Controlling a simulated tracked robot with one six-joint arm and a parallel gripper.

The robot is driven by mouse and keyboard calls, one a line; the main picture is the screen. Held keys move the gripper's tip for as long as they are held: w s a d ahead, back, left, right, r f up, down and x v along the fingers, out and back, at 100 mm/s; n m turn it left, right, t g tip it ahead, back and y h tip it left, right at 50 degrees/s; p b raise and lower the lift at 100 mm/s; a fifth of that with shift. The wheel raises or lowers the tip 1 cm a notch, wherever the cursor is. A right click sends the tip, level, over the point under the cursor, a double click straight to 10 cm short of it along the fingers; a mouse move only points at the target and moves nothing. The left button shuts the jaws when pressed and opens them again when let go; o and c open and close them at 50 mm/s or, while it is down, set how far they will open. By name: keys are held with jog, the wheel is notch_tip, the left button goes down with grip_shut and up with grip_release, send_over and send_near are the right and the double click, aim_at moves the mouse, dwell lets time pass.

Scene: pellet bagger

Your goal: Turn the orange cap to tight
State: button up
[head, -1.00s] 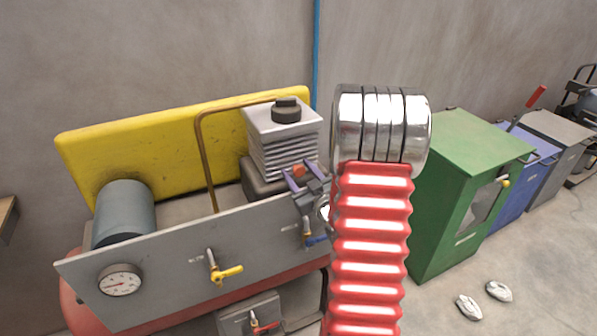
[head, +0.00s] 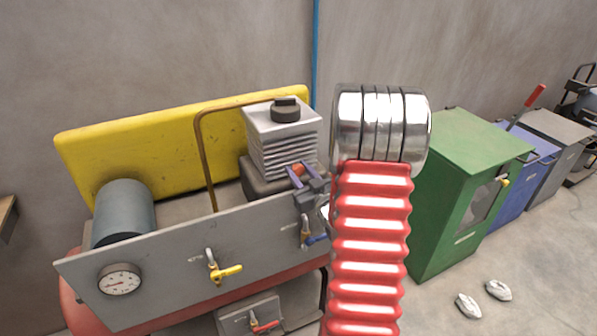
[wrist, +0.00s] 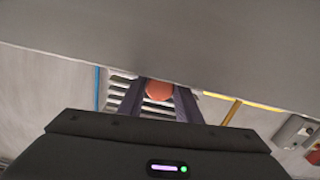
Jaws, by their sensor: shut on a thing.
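The orange cap (head: 297,169) is small and sits at the dark block below the ribbed grey cylinder head, behind the top edge of the grey panel. My gripper (head: 298,174) reaches over the panel from the front and is shut on the cap, with a purple-grey finger on each side of it. In the wrist view the cap (wrist: 158,90) shows as a round orange shape between the two dark fingers (wrist: 158,98). Much of the wrist view is covered by a grey surface and my gripper's body. The cap's base and any tightness mark are hidden.
The grey panel (head: 170,250) carries a gauge (head: 120,281), a yellow-handled valve (head: 222,271) and a blue-handled valve (head: 314,240), close below my gripper. A copper pipe (head: 203,160) rises left of the cylinder head (head: 284,140). A green cabinet (head: 450,190) stands right of my arm.

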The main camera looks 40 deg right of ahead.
jog(key=shift+m, duration=0.7)
jog(key=o, duration=1)
jog(key=shift+s, duration=0.15)
